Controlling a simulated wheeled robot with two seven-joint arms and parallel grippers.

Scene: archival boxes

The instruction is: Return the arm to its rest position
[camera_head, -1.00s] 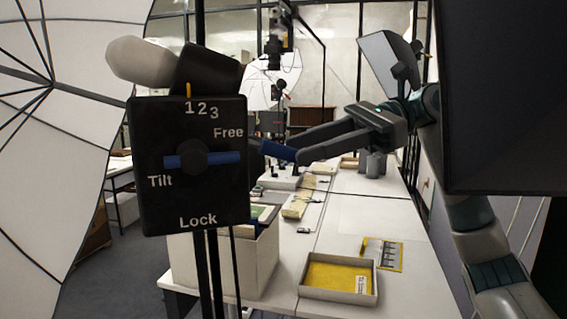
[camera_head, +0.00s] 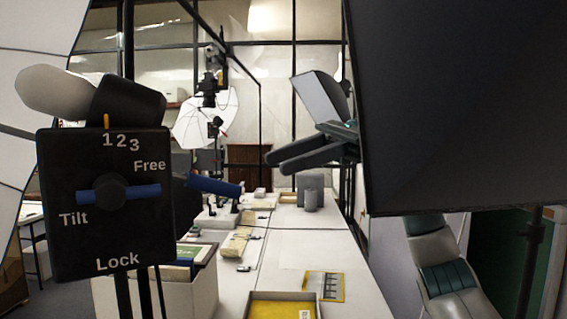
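My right gripper (camera_head: 274,163) is in the air at the upper middle, above the far part of the long white table (camera_head: 310,242). Its two dark fingers point left and lie one above the other in the picture, nearly overlapping, so the gap between them is unclear. No object shows at its tips. A grey and teal link of my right arm (camera_head: 440,268) shows below the panel. My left gripper is not in view.
A black tilt-lock control head (camera_head: 105,225) on a stand fills the near left. A cream box (camera_head: 205,290) with folders, an open tray (camera_head: 255,300) with yellow contents and a yellow-edged card (camera_head: 332,288) are on the table. Grey containers (camera_head: 310,190) stand farther back.

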